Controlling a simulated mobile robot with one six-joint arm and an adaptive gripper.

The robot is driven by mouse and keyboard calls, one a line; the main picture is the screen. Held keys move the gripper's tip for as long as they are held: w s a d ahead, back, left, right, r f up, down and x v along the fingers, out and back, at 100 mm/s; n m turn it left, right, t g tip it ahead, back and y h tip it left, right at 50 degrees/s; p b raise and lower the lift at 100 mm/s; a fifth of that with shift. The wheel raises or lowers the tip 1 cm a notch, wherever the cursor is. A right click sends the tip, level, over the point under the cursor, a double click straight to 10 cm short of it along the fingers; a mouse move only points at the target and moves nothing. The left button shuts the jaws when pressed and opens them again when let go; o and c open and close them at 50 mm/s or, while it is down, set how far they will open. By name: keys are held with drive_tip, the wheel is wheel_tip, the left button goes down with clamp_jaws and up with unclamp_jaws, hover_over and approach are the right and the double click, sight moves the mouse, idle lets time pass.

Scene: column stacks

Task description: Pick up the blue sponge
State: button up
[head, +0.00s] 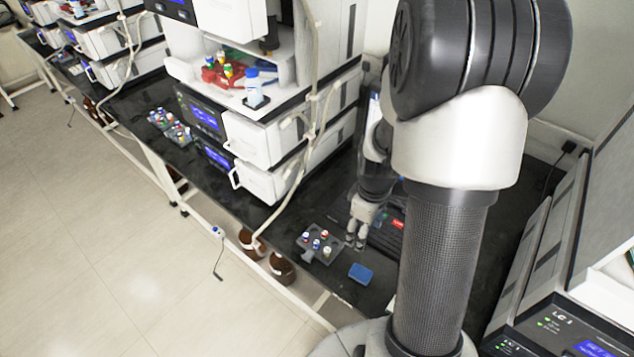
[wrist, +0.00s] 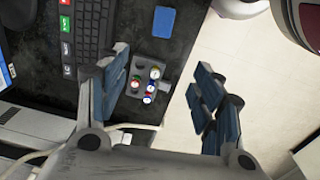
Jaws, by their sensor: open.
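The blue sponge (head: 360,273) lies flat on the black bench top near its front edge, just right of a small vial rack. In the wrist view the blue sponge (wrist: 164,21) shows at the top, beyond the fingertips and fully visible. My gripper (head: 357,234) is above the bench, up and slightly left of the sponge in the head view, apart from it. In the wrist view my gripper (wrist: 163,85) has its fingers spread wide, with nothing held between them.
A grey vial rack (head: 319,244) with several colour-capped vials stands beside the sponge; it shows between my fingers in the wrist view (wrist: 150,80). A black keyboard (wrist: 94,35) lies nearby. Brown bottles (head: 281,267) stand below the bench edge. Stacked white instruments (head: 265,135) rise behind the rack.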

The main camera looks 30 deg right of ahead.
wheel_tip(320, 180, down, 5)
drive_tip(key=s+d, duration=0.2)
drive_tip(key=b, duration=0.4)
hover_over(361, 272)
drive_tip(key=shift+n, duration=0.3)
drive_tip(key=f, duration=1)
drive_tip(key=shift+s+d+f, duration=0.15)
drive_tip(key=shift+d+f, duration=0.15)
drive_tip(key=shift+f, duration=0.05)
drive_tip(key=shift+w+a+f+b, duration=0.15)
drive_tip(key=shift+f+b, duration=0.35)
drive_tip(key=shift+f, duration=1)
drive_tip(key=shift+w+a+f+b, duration=0.1)
drive_tip(key=shift+f+b, duration=0.35)
drive_tip(key=shift+f, duration=1)
drive_tip(key=shift+s+r, duration=0.1)
drive_tip(key=c, duration=0.9)
drive_tip(key=shift+r, duration=0.15)
wheel_tip(361, 272, up, 20)
drive_tip(key=p, duration=0.6)
